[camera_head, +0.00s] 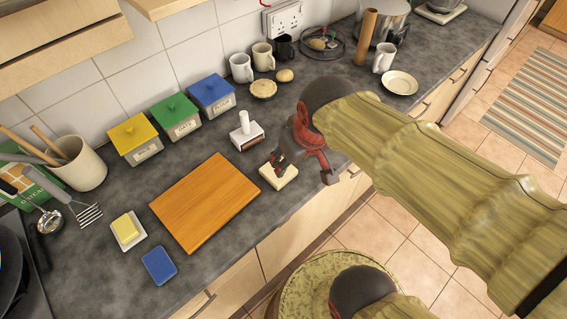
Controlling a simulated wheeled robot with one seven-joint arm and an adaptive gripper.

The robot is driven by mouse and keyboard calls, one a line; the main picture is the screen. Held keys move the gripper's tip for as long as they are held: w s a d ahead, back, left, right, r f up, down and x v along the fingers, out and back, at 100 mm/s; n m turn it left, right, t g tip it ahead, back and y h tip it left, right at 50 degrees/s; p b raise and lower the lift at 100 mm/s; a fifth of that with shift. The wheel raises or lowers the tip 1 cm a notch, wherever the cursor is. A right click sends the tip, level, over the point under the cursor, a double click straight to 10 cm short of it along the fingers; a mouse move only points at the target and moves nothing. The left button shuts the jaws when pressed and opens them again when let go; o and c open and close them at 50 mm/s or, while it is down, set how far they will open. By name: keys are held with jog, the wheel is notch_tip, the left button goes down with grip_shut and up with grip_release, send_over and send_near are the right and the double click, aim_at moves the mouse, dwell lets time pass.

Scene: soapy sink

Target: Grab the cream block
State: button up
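The cream block (283,179) lies on the dark grey counter, right of the wooden board and close to the counter's front edge. My gripper (301,171) is at the end of my arm, with red and dark parts, just above and beside the block. Its two fingers look spread apart. One dark finger overlaps the block's upper side in the picture and hides part of it; the other is to the right of the block. I cannot tell whether either finger touches it.
A wooden cutting board (205,203) lies to the left. A white-handled block (246,131) stands behind the cream block. Yellow (136,139), green (176,118) and blue (212,96) canisters line the wall. A butter dish (127,231) and blue sponge (159,266) lie at front left.

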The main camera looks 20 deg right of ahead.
jog(key=o, duration=0.4)
jog(key=w+f+g+p, duration=0.1)
jog(key=w+p, duration=0.1)
jog(key=w+f+n+p, duration=0.1)
jog(key=w+p, duration=0.1)
jog(key=w+f+g+p, duration=0.1)
jog(key=w+p, duration=0.1)
jog(key=w, duration=0.1)
jog(key=shift+f+n+g+p, duration=0.15)
jog(key=shift+n+g+p, duration=0.15)
jog(key=shift+n, duration=0.1)
jog(key=shift+c, duration=0.2)
jog(key=o, duration=0.5)
jog(key=shift+n+g, duration=0.6)
jog(key=shift+g, duration=0.2)
jog(key=f+p, duration=0.1)
jog(key=f, duration=0.1)
jog(key=w+f+p, duration=0.1)
jog(key=f, duration=0.2)
jog(key=f+p, duration=0.1)
jog(key=f, duration=0.2)
jog(key=shift+w+f, duration=0.2)
jog(key=shift+w, duration=0.15)
jog(key=shift+o, duration=0.2)
jog(key=shift+w+f+b, duration=0.15)
jog(key=shift+f+b, duration=0.1)
jog(key=shift+f, duration=1.1)
jog(key=shift+w+f+b, duration=0.1)
jog(key=shift+f+b, duration=0.15)
jog(key=shift+f, duration=1.1)
